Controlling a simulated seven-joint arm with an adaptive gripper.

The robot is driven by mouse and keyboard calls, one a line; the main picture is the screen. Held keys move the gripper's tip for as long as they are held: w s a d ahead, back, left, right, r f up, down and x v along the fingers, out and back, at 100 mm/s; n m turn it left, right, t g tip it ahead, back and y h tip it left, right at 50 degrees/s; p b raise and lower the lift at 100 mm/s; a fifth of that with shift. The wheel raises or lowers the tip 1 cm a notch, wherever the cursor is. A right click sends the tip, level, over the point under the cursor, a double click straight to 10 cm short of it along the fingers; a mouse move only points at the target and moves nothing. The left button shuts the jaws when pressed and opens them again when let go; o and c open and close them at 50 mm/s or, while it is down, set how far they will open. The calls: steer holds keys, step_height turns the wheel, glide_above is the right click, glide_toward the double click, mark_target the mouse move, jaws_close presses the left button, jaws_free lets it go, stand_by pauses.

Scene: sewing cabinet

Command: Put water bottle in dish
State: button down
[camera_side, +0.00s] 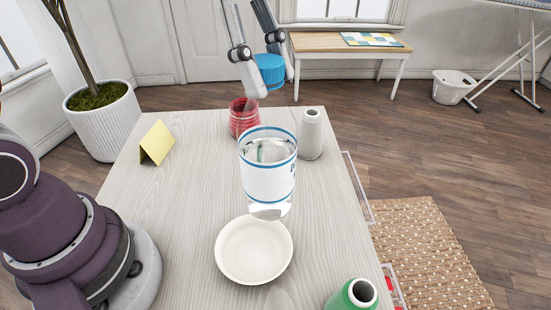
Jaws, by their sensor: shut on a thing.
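The water bottle (267,180) is clear, with a white label and blue bands. It stands upright in the picture, and its lower end overlaps the far rim of the dish. I cannot tell the gap between its base and the dish or table. The off-white round dish (250,262) lies on the table and looks empty. My gripper (268,76) comes down from the top, its fingers on both sides of a blue cap (270,66) above the bottle body. It is shut on this cap. The clear stretch between cap and label is hard to make out.
A pale wooden table (190,200) carries a red woven item (240,117) and a grey-white spool (311,135) behind the bottle. A folded yellow note (157,143) stands at left, and a green spool (352,296) at front right. The table left of the dish is clear.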

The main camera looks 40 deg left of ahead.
mark_target(268, 150)
steer(key=s+f, duration=0.4)
steer(key=f, duration=0.4)
steer(key=shift+d+f, duration=0.2)
steer(key=c, duration=0.8)
jaws_free()
steer(key=shift+f, duration=0.15)
steer(key=shift+o, duration=0.2)
